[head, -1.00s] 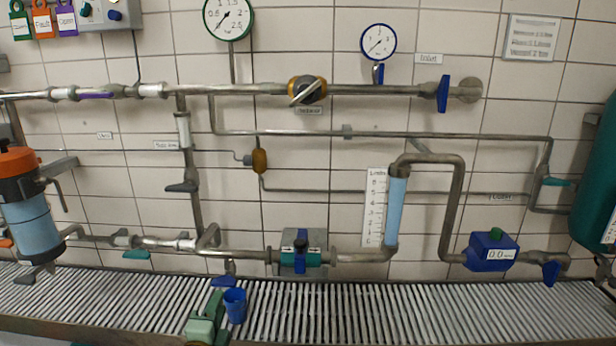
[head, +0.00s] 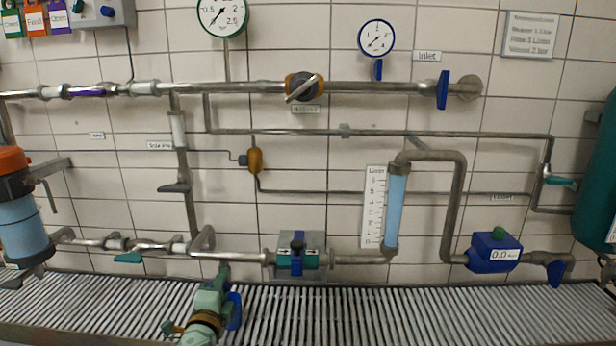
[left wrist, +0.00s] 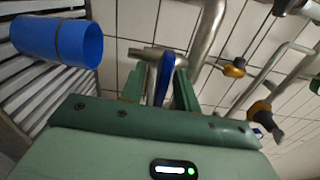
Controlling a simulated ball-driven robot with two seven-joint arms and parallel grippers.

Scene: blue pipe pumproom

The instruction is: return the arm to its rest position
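My left gripper (head: 219,277) reaches up from the bottom of the head view, in front of the short drain pipe below the main line. In the left wrist view its two green fingers (left wrist: 159,88) stand apart. A blue valve handle (left wrist: 165,77) shows in the gap between them; I cannot tell whether they touch it. In the head view the gripper hides that handle. My right gripper is not in view.
A blue cup (head: 235,312) stands on the slatted grating (head: 400,312) close beside my left gripper, also in the left wrist view (left wrist: 60,40). A pump block (head: 300,255) and pipes run along the tiled wall. The grating to the right is clear.

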